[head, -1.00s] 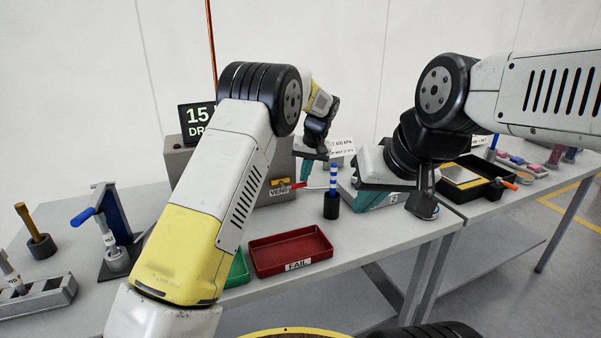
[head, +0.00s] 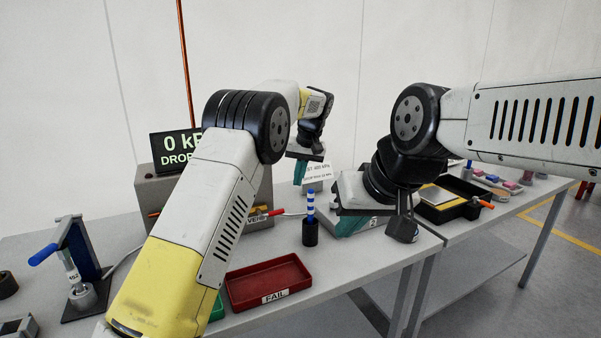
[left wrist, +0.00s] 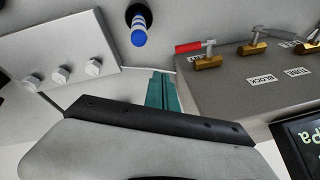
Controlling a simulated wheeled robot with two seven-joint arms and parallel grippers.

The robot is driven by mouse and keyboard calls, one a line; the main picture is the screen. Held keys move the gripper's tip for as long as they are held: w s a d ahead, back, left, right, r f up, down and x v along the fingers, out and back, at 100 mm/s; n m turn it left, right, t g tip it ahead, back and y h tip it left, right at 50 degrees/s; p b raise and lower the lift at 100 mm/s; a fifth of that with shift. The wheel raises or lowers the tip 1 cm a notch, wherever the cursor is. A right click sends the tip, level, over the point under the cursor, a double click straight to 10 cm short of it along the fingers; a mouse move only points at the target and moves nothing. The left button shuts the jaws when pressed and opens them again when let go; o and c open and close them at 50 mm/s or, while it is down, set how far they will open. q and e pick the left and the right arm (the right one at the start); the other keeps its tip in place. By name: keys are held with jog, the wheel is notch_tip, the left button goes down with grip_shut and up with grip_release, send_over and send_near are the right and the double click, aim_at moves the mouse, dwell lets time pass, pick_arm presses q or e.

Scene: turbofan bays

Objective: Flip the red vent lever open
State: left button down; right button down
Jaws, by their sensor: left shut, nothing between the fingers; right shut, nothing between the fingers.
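The red vent lever (head: 272,213) sticks out to the right from the front of the grey test box (head: 180,188), by a label that reads like VENT. In the left wrist view the red lever (left wrist: 190,47) lies sideways above a brass valve body (left wrist: 208,62), its red end pointing left. My left gripper (head: 300,174) is shut and empty, above and to the right of the lever, apart from it. Its teal fingers (left wrist: 162,92) show in the left wrist view. My right gripper (head: 348,226) is shut and empty, over a plate marked 2.
A display (head: 175,147) on the box reads 0 kP, partly hidden by my left arm. A blue-striped pin (head: 310,212) stands in a black holder right of the lever. A red FAIL tray (head: 268,284) lies in front. Other brass valves (left wrist: 252,48) sit beside the lever's valve.

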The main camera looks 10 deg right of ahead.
pick_arm(q)
jog(key=shift+d+r, duration=0.45)
jog(key=shift+d, duration=0.25)
jog(key=shift+d+r, duration=0.45)
jog(key=shift+d, duration=0.25)
